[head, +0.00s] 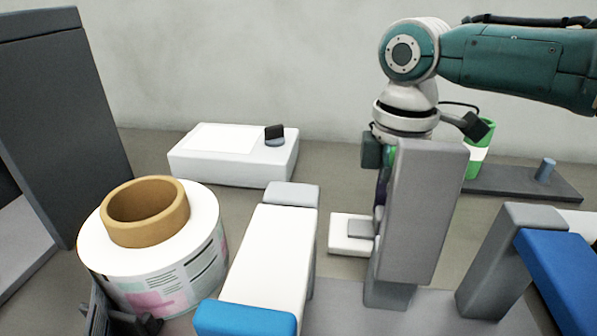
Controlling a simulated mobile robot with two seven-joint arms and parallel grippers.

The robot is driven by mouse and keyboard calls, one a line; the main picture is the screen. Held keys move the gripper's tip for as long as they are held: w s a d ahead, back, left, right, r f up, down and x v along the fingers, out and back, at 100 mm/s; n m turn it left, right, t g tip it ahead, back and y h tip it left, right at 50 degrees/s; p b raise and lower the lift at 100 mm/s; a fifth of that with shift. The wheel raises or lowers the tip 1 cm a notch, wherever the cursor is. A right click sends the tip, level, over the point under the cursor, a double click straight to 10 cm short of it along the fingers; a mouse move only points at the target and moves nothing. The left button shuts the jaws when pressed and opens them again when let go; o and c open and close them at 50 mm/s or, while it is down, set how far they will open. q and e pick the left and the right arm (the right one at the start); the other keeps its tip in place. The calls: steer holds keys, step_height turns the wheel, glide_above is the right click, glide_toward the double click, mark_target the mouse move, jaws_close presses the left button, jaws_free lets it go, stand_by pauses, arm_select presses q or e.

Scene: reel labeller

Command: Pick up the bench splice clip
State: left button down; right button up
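My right gripper (371,151) hangs down from the teal arm at the right of the head view. A tall grey block (424,215) stands in front of it and hides its fingers, so I cannot see whether it is open or what is between them. I cannot clearly make out the bench splice clip. A low white block (345,245) with a grey piece on it shows just left of the grey block, partly hidden. Dark parts at the lower left, by the label roll, may be my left gripper (118,318); its fingers are not clear.
A label roll (190,270) with a brown core (146,240) stands at left, beside a dark panel (62,120). A white box (235,160) with a small black piece sits behind. A blue-ended white block (265,250) fills the middle. A green cup (480,150) stands at right.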

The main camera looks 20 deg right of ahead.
jaws_close()
stand_by(0.4)
